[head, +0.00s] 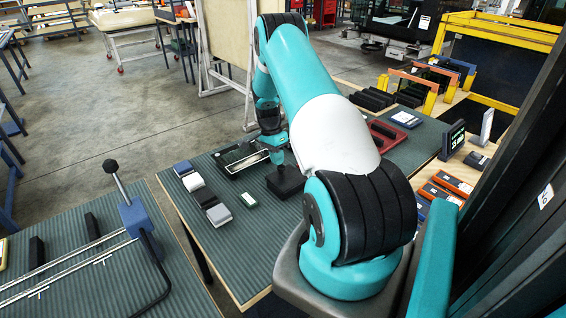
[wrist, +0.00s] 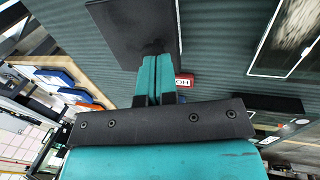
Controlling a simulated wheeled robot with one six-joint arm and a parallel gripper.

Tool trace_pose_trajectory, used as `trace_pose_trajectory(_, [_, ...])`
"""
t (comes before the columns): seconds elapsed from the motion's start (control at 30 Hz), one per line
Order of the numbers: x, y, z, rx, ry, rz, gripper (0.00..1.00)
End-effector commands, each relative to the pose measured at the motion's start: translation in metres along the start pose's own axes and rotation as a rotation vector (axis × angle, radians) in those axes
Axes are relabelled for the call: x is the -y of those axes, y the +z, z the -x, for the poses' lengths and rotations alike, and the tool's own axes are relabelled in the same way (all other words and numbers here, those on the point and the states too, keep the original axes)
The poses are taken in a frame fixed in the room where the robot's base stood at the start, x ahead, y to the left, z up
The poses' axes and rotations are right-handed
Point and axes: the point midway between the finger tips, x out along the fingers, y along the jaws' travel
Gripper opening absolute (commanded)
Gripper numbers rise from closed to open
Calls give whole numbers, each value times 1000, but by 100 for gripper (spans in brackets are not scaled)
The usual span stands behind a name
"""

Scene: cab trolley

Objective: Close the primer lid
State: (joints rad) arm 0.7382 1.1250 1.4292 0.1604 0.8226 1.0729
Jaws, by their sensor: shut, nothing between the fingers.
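My gripper (wrist: 155,58) is shut and empty, its two teal fingers side by side. In the head view it points down at a black box (head: 287,184) on the ribbed mat. In the wrist view the fingertips overlap the edge of a dark flat panel (wrist: 125,28), which seems to be this box's top. I cannot tell whether they touch it. A small red label with white letters (wrist: 185,82) shows beside the fingers, partly hidden. No lid is clearly marked as the primer lid, and I cannot tell whether this panel is it.
A dark tray with a pale-edged panel (head: 236,160) lies left of the box. A red holder (head: 384,137) stands right of my arm. Bare mat (head: 245,240) lies in front.

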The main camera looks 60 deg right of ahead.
Motion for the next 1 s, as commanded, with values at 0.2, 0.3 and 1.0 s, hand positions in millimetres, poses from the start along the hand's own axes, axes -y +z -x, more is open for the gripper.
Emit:
trace_pose_trajectory(0.2, [6, 0, -6, -1, -2, 0, 0])
trace_pose_trajectory(0.3, [7, 0, -6, -1, -2, 0, 0])
trace_pose_trajectory(1.0, [2, 0, 18, -1, -2, 2, 0])
